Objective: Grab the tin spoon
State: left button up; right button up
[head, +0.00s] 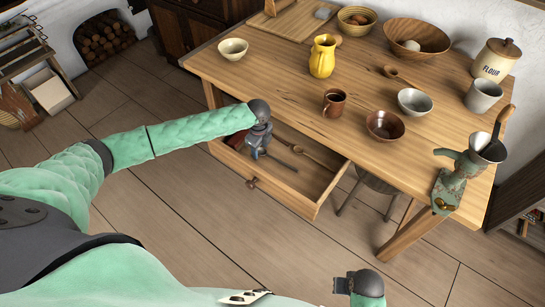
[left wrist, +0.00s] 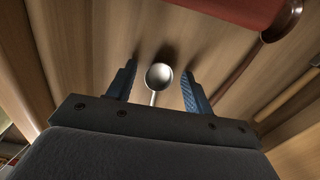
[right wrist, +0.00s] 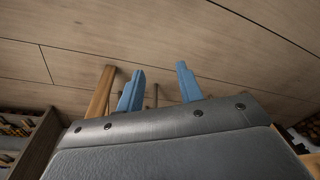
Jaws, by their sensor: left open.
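The tin spoon (left wrist: 158,76) shows in the left wrist view as a round, shiny grey bowl with its handle running down between my left fingers. It lies on the wooden bottom of the open drawer (head: 310,207). My left gripper (head: 256,154) reaches down into the drawer; its blue fingers (left wrist: 160,88) are open, one on either side of the spoon and apart from it. In the head view my gripper largely hides the spoon. My right gripper (right wrist: 158,88) is open and empty, away from the table over the floor.
Above, the table (head: 290,85) holds a brown mug (head: 334,103), yellow jug (head: 322,56), bowls and a grinder (head: 455,180).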

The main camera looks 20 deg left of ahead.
pick_arm(q)
jog(key=c, duration=1)
